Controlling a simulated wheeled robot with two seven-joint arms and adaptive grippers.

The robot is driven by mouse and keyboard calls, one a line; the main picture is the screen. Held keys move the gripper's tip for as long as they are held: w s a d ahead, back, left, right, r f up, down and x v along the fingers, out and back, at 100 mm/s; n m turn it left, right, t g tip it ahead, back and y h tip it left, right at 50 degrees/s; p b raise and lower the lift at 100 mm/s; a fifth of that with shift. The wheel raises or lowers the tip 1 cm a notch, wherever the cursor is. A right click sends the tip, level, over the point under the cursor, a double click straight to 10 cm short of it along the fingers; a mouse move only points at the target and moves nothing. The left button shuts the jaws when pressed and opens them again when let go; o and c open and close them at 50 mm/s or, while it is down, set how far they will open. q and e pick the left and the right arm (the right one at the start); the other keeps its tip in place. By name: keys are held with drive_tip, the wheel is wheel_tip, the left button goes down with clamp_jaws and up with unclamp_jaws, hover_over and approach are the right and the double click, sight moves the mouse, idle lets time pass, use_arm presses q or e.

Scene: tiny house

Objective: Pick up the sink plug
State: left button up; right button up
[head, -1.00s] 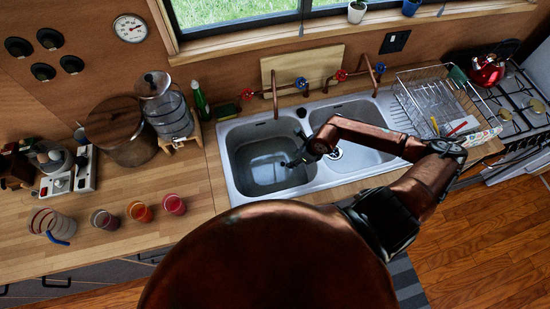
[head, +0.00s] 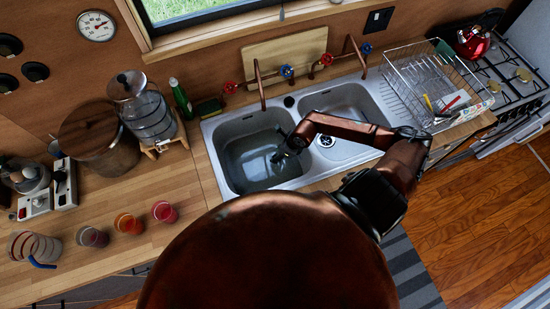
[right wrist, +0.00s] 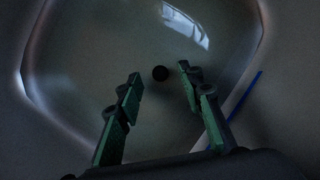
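The left basin (head: 240,172) of the double sink holds water in the head view. In the right wrist view a small dark round spot (right wrist: 160,73) lies at the basin's bottom; it looks like the sink plug, but I cannot tell it from a bare drain hole. My right gripper (right wrist: 158,82) is open and empty, its green-padded fingers apart, with the spot seen between and slightly beyond the tips. In the head view my right gripper (head: 278,157) reaches down into the right part of the left basin. The plug cannot be made out there. My left gripper is not in view.
The right basin (head: 345,100) has a bare drain. Copper taps (head: 262,85) stand behind the sink. A wire dish rack (head: 435,85) is to the right, and a glass dispenser (head: 150,115) to the left. A blue stick-like thing (right wrist: 245,95) shows in the wrist view.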

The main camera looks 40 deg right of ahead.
drive_tip(key=shift+x, duration=1.1)
drive_tip(key=shift+c, duration=0.5)
clamp_jaws()
